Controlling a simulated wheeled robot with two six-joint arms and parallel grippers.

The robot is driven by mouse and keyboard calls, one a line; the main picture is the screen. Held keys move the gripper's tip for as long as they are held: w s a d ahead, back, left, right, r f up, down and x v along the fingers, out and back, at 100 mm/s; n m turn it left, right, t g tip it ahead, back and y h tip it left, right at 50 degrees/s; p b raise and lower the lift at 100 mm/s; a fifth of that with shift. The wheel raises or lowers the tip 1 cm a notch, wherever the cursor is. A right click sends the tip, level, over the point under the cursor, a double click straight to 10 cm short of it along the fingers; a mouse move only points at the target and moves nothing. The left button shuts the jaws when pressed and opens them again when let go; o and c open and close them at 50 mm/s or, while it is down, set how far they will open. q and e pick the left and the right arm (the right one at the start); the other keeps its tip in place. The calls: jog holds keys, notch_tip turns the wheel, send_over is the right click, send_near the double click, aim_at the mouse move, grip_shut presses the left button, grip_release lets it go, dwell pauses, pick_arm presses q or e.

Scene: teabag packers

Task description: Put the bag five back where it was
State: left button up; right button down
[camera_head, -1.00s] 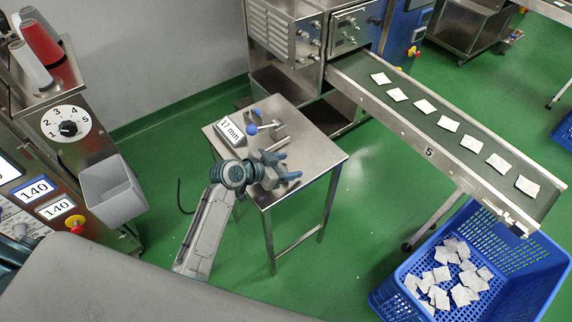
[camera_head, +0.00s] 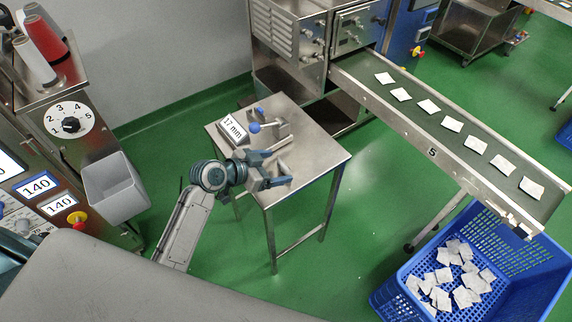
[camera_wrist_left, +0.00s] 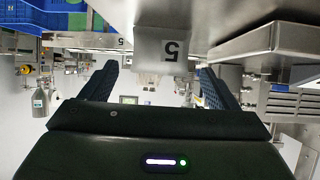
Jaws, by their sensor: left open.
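A small grey block-like piece marked 5 (camera_wrist_left: 163,52) shows in the left wrist view, its number upside down; I take it for bag five. It rests at the steel table's edge, ahead of and between my left fingers, apart from them. In the head view a grey piece (camera_head: 281,168) lies on the steel table (camera_head: 318,160) by my left fingertips, but no number can be read there. My left gripper (camera_head: 274,169) is open and empty at the table's near left part. My right gripper is not in view.
A block marked 17 mm (camera_head: 233,129) and a blue-knobbed lever (camera_head: 254,127) stand on the table behind the gripper. A conveyor (camera_head: 432,137) with several white teabags runs at right, above a blue crate (camera_head: 392,291). A grey bin (camera_head: 115,190) hangs at left.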

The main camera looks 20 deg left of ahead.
pick_arm(q)
jog(key=v, duration=0.4)
jog(key=shift+s+a+r, duration=0.1)
jog(key=shift+s+a, duration=0.15)
jog(key=shift+a, duration=0.05)
jog(key=shift+v, duration=0.8)
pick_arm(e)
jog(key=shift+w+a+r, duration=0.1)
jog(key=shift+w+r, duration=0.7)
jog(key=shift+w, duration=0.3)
pick_arm(q)
jog(key=shift+d+r, duration=0.1)
